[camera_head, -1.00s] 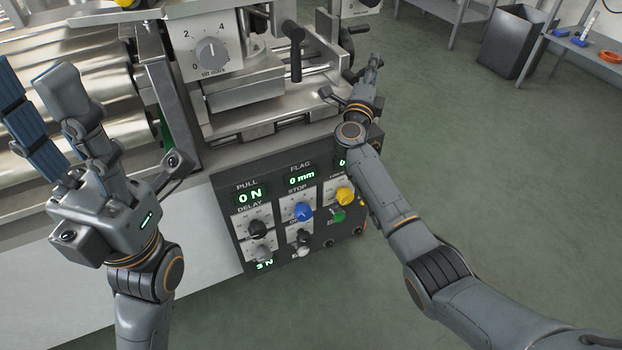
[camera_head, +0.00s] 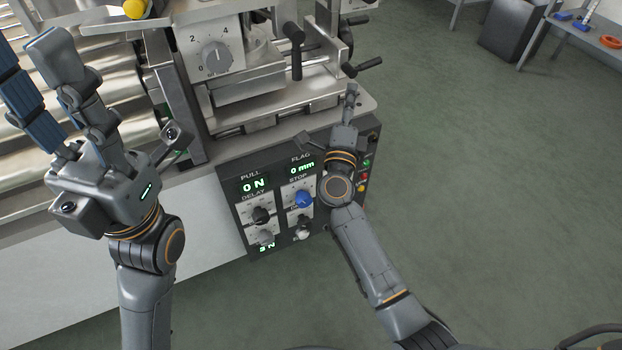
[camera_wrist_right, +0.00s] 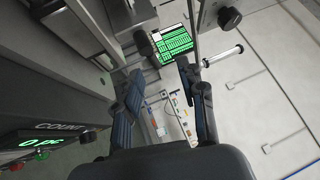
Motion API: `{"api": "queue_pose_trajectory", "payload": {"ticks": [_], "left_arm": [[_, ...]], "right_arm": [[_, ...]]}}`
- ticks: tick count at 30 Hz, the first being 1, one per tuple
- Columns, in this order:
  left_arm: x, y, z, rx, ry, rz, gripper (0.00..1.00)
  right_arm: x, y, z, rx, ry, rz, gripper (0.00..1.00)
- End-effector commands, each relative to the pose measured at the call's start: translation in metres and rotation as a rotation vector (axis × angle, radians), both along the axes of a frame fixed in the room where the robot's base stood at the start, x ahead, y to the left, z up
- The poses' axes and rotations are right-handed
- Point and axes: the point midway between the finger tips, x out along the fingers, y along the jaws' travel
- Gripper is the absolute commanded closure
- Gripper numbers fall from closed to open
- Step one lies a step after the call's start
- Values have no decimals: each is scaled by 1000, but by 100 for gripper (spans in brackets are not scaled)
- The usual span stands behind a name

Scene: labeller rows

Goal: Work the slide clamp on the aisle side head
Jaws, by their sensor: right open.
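The machine head with the tilt dial (camera_head: 216,58) stands at the top middle of the head view. A black upright lever (camera_head: 294,48) hangs at its right side, and a black-gripped handle (camera_head: 364,67) juts out further right. I cannot tell which of these is the slide clamp. My right gripper (camera_head: 351,98) is just below that handle, by the corner of the machine's ledge, apart from it. Its two fingers stand apart and empty in the right wrist view (camera_wrist_right: 160,95). My left gripper (camera_head: 50,95) is open over the rollers at the left.
A control panel (camera_head: 243,212) with displays and knobs is under the head, partly hidden by my right arm. The right wrist view shows a lit green screen (camera_wrist_right: 172,42), a pale rod (camera_wrist_right: 222,55) and a black knob (camera_wrist_right: 229,18).

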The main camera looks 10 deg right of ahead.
Motion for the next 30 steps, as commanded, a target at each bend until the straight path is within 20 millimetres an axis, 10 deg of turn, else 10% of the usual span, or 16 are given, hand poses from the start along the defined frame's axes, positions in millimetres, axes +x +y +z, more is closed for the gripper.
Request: {"api": "queue_pose_trajectory", "payload": {"ticks": [14,30], "left_arm": [[0,0,0,0,0,0,60],[0,0,4,0,0,0,60]], "right_arm": [[-56,64,2,-445,-24,359,60],[-126,100,-62,-881,163,666,60]]}}
